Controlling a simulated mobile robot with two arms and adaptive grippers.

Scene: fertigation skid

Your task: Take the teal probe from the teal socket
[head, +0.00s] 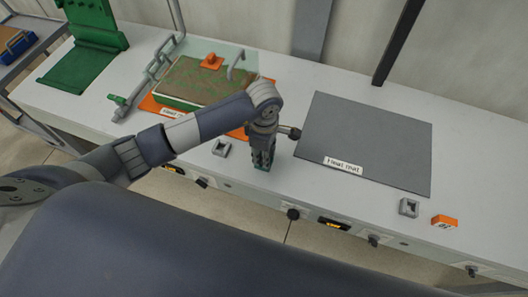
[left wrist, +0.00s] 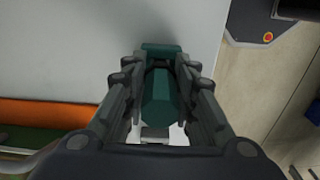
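My left gripper (head: 262,163) points down over the front part of the bench, near its edge. A teal piece shows at its fingertips. In the left wrist view the teal probe (left wrist: 158,95) lies between the two fingers of my left gripper (left wrist: 160,72). A wider teal block (left wrist: 161,49) shows just beyond the fingertips; I cannot tell whether it is the teal socket. The fingers stand close on both sides of the probe, but whether they press on it is not clear. My right gripper is not in view.
A grey mat (head: 375,140) with a label lies to the right. A green-and-brown board (head: 205,82) lies on an orange mat behind my left arm. Small grey blocks (head: 221,149) (head: 408,207) and an orange block (head: 444,221) sit near the front edge.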

